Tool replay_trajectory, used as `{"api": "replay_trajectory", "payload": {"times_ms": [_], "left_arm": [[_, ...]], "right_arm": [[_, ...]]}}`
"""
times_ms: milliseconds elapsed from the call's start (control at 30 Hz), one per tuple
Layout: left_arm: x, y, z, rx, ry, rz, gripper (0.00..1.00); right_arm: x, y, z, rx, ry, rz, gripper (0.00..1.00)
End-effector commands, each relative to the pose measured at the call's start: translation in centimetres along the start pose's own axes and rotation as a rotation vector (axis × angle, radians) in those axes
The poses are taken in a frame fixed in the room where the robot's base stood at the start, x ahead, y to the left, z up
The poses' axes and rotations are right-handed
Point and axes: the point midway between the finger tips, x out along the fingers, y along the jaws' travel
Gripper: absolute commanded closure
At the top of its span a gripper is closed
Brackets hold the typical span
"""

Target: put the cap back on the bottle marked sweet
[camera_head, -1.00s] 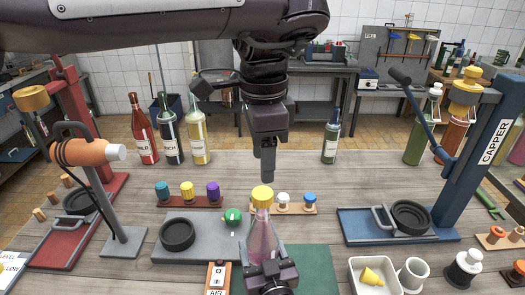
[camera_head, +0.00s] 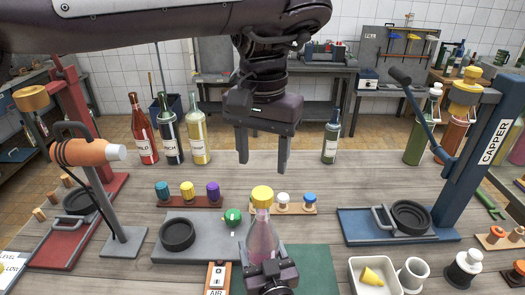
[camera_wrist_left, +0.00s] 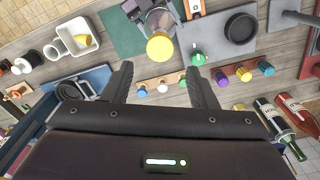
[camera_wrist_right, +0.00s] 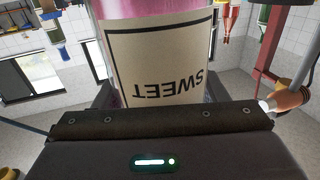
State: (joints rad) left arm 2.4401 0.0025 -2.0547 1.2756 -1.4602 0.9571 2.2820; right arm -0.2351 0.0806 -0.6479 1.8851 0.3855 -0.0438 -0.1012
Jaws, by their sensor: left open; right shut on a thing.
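The bottle marked sweet (camera_head: 263,239) holds something pink and stands upright at the front middle. Its SWEET label (camera_wrist_right: 158,60) shows upside down in the right wrist view. A yellow cap (camera_head: 262,193) sits on top of its neck; how tightly, I cannot tell. The cap also shows in the left wrist view (camera_wrist_left: 160,46). My right gripper (camera_head: 268,268) is shut on the bottle's lower body. My left gripper (camera_head: 262,166) is open and empty, pointing down above and apart from the cap, its fingers spread to either side.
A rack with teal, yellow and purple caps (camera_head: 187,202) stands left of the bottle. A white and a blue cap (camera_head: 309,199) stand on a rack behind it. The blue capper (camera_head: 470,170) is at the right, a white tray (camera_head: 358,284) at the front right. Labelled bottles stand at the back.

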Motion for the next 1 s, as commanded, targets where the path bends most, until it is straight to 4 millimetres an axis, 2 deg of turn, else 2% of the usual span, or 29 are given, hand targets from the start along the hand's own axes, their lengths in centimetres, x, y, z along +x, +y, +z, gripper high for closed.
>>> {"api": "replay_trajectory", "payload": {"times_ms": [167, 400, 600, 967, 1000], "left_arm": [[1.6, 0.0, 0.0, 0.002, -0.006, 0.003, 0.47], [5.5, 0.0, 0.1, 0.002, -0.005, 0.004, 0.47], [7.5, 0.0, 0.0, 0.002, -0.003, 0.002, 0.47], [7.9, 0.0, 0.0, 0.002, 0.000, 0.000, 0.47], [7.9, 0.0, 0.0, 0.002, 0.000, 0.000, 0.50]], "right_arm": [[0.0, 0.0, -0.1, 0.001, 0.002, 0.000, 0.98], [0.0, 0.0, -0.1, 0.001, 0.002, 0.000, 0.98], [0.0, 0.0, -0.1, 0.001, 0.002, 0.000, 0.98], [0.0, 0.0, -0.1, 0.001, 0.002, 0.000, 0.98], [0.0, 0.0, -0.1, 0.001, 0.002, 0.000, 0.98]]}}
